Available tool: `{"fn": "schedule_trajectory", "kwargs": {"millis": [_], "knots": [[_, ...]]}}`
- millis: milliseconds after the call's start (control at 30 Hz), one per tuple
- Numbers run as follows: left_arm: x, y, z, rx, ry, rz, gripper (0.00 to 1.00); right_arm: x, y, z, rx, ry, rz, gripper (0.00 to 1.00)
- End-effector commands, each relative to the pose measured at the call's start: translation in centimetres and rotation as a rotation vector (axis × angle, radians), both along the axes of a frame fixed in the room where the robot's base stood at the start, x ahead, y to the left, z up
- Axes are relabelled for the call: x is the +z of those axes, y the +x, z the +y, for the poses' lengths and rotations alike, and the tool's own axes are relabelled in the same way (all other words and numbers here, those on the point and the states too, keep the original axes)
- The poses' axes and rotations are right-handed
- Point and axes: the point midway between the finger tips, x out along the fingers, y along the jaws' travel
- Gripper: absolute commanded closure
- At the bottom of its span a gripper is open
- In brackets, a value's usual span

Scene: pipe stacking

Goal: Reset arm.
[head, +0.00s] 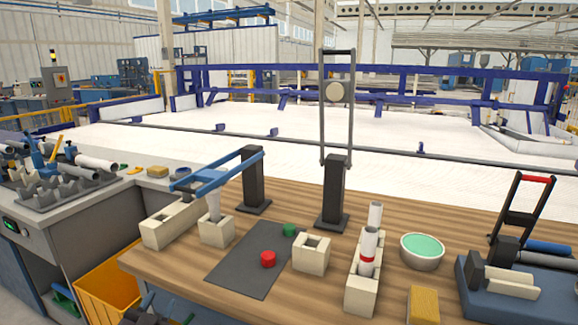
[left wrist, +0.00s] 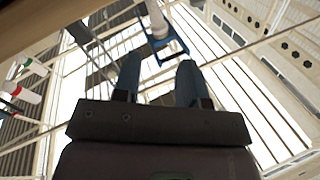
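My left gripper (head: 160,306) is low at the bottom left of the head view, below the table's front edge, partly cut off by the frame. In the left wrist view its two fingers (left wrist: 158,70) stand apart with nothing between them. My right gripper is in neither view. A white pipe (head: 213,205) stands in a beige square block at the table's left. Two more white pipes stand in a long beige block (head: 361,290) right of centre; the nearer pipe (head: 368,250) has a red band.
The wooden table (head: 205,272) carries a dark mat (head: 240,262) with a red cap (head: 268,259) and a green cap (head: 289,230). A yellow bin (head: 108,290) is beside the gripper.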

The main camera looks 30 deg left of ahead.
Motion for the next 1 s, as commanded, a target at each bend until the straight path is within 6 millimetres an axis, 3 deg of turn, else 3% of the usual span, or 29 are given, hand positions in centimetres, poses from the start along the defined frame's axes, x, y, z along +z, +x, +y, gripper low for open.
{"fn": "schedule_trajectory", "kwargs": {"millis": [33,167,300,400,500,700,1000], "knots": [[-0.6,-0.1,-2.0,-0.037,-0.076,0.053,0.61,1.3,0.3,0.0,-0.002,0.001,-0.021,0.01],[-4.6,-1.6,-7.5,-0.119,-0.250,0.229,0.61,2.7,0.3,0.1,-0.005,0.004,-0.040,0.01],[-8.1,-5.4,-14.0,-0.204,-0.384,0.417,0.61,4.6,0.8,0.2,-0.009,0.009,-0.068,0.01],[-9.6,-9.0,-18.2,-0.266,-0.430,0.517,0.61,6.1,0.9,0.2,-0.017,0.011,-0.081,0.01],[-10.2,-12.0,-20.9,-0.305,-0.455,0.575,0.61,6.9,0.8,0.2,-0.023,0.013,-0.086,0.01],[-10.8,-15.4,-21.3,-0.298,-0.468,0.628,0.61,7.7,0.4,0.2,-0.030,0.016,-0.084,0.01],[-10.8,-15.4,-21.2,-0.296,-0.468,0.627,0.61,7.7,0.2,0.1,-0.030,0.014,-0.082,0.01]]}}
